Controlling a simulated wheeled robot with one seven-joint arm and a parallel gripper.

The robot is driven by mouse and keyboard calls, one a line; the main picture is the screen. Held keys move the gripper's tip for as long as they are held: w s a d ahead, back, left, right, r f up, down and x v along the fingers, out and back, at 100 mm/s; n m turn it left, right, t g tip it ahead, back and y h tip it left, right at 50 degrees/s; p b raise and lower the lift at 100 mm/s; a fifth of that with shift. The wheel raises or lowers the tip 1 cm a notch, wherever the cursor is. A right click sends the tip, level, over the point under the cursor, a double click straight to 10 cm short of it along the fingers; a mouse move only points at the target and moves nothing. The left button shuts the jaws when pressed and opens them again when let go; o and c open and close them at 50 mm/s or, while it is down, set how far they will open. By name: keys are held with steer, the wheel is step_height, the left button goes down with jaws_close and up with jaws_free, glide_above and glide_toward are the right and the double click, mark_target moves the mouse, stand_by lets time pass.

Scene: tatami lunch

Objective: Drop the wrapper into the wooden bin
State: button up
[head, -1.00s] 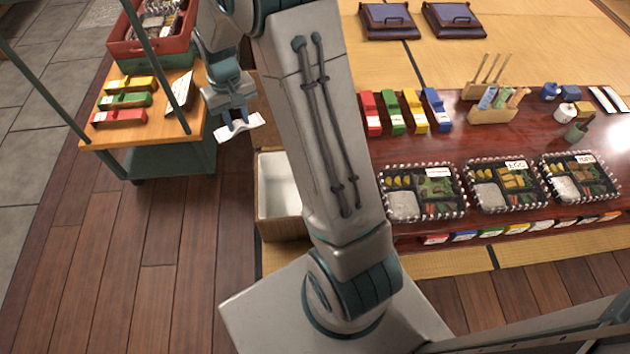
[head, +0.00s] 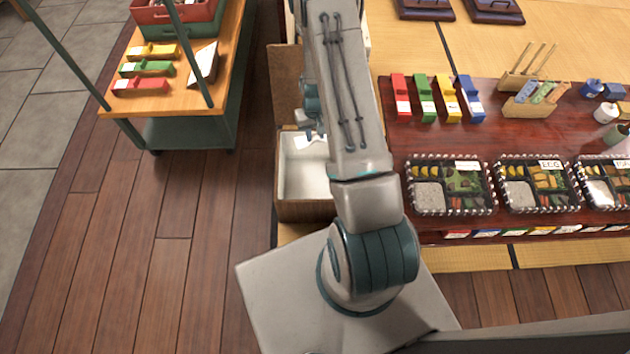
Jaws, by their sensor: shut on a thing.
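The wrapper (head: 307,141) is a small white, flat piece held at the tips of my gripper (head: 314,134). My gripper is shut on it and mostly hidden behind my own arm. The wooden bin (head: 303,208) has wooden sides and a pale inside, and stands on the floor left of the low table. In the picture the wrapper overlaps the far part of the bin's opening. I cannot tell how high above the bin it is. The bin's right side is hidden by my arm.
The low red-brown table (head: 520,135) at the right holds bento boxes (head: 449,187) and coloured cases (head: 437,97). A wooden-topped cart (head: 190,98) stands at the left. An upright wooden board (head: 285,85) is behind the bin. The plank floor at front left is clear.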

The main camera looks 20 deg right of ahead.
step_height(320, 180, down, 6)
steer(key=b, duration=0.3)
steer(key=shift+b, duration=0.4)
steer(key=o, duration=1)
steer(key=shift+r, duration=0.1)
step_height(320, 180, up, 14)
steer(key=p, duration=0.5)
steer(key=shift+f, duration=0.2)
